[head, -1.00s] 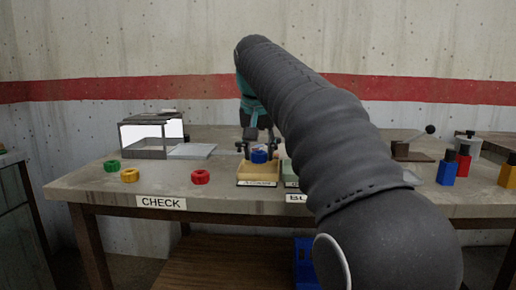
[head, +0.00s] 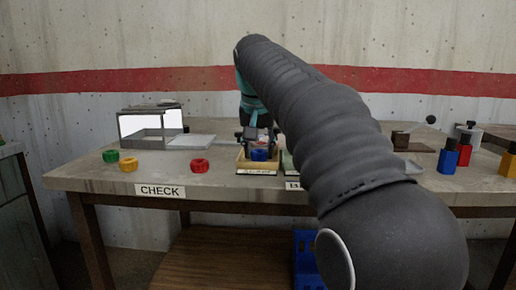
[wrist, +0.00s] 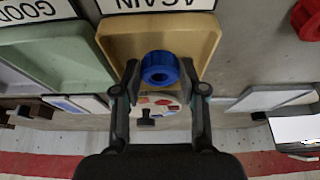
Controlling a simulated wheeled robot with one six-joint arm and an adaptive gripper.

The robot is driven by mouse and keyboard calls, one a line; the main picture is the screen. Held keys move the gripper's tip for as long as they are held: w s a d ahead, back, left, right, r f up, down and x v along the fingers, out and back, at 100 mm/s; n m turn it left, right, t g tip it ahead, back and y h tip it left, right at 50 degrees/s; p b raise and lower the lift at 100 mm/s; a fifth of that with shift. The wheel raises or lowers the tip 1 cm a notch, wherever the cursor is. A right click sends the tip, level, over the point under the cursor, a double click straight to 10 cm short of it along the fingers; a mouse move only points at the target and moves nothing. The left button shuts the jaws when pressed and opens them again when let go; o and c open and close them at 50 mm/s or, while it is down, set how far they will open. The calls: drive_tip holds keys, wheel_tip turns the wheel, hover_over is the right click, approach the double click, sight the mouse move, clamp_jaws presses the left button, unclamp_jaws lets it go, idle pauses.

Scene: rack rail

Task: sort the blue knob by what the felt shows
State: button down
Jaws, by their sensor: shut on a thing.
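The blue knob (wrist: 160,68) is between the fingertips of my gripper (wrist: 160,76) in the wrist view, over the tan tray (wrist: 205,38) labelled AGAIN. In the head view the knob (head: 259,155) appears within the tray's outline, low by its floor; I cannot tell if it touches. My gripper (head: 258,137) is shut on it. A round pale thing with red patches (wrist: 166,100) shows just behind the knob, partly hidden by the fingers; I cannot tell if it is the felt. The green tray (wrist: 60,50) beside has a GOOD label.
Red (head: 200,165), yellow (head: 128,165) and green (head: 110,156) knobs lie loose at the left. A lit box (head: 150,130) stands behind them above the CHECK label (head: 160,190). Blue (head: 447,158), red and yellow blocks stand at the right. My arm hides the table's middle right.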

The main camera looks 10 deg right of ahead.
drive_tip(key=shift+f, duration=0.1)
drive_tip(key=c, duration=0.6)
unclamp_jaws()
drive_tip(key=shift+o, duration=0.2)
wheel_tip(320, 180, up, 6)
drive_tip(key=p, duration=0.6)
drive_tip(key=shift+f, duration=0.15)
drive_tip(key=shift+r+p, duration=0.5)
drive_tip(key=shift+r, duration=0.65)
